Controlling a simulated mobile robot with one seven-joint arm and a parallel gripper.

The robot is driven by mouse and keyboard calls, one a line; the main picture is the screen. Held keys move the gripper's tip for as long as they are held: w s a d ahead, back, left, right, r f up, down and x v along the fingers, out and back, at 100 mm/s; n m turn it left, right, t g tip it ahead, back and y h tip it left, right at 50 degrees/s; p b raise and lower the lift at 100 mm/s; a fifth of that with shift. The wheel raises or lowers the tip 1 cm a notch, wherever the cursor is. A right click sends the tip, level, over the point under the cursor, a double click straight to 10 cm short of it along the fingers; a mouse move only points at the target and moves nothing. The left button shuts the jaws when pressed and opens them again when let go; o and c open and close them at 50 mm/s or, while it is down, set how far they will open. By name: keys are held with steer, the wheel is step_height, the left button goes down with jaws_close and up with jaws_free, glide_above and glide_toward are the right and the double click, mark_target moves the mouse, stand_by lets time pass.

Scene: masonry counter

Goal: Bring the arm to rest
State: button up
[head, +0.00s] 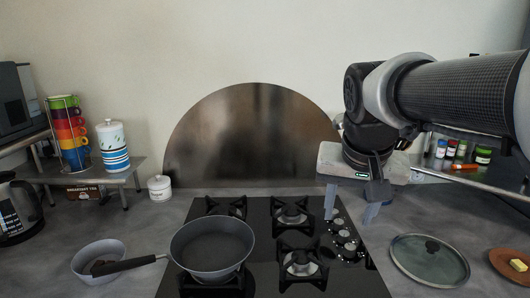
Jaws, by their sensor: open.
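My gripper (349,205) hangs at the end of my arm, which reaches in from the right. Its two grey fingers point down, apart and with nothing between them. It is in the air above the right side of the black gas hob (262,276), near the knobs (346,240). Because of the viewing angle I cannot tell its exact height over the hob.
A grey frying pan (212,244) stands on the hob's front left burner. A bowl (98,258) is to its left. A glass lid (429,259) and a plate with butter (513,262) lie at right. A spice shelf (466,152) is behind my arm.

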steer(key=s+a+f+n+t+y, duration=0.1)
steer(key=s+f+n, duration=0.15)
steer(key=s, duration=0.35)
steer(key=s+a+f+n, duration=0.1)
steer(key=s+a+f, duration=0.15)
steer(key=s, duration=0.35)
step_height(320, 180, up, 11)
steer(key=p, duration=1.2)
steer(key=shift+s+d+p, duration=0.15)
steer(key=shift+d+p, duration=0.15)
steer(key=shift+p, duration=0.05)
jaws_close()
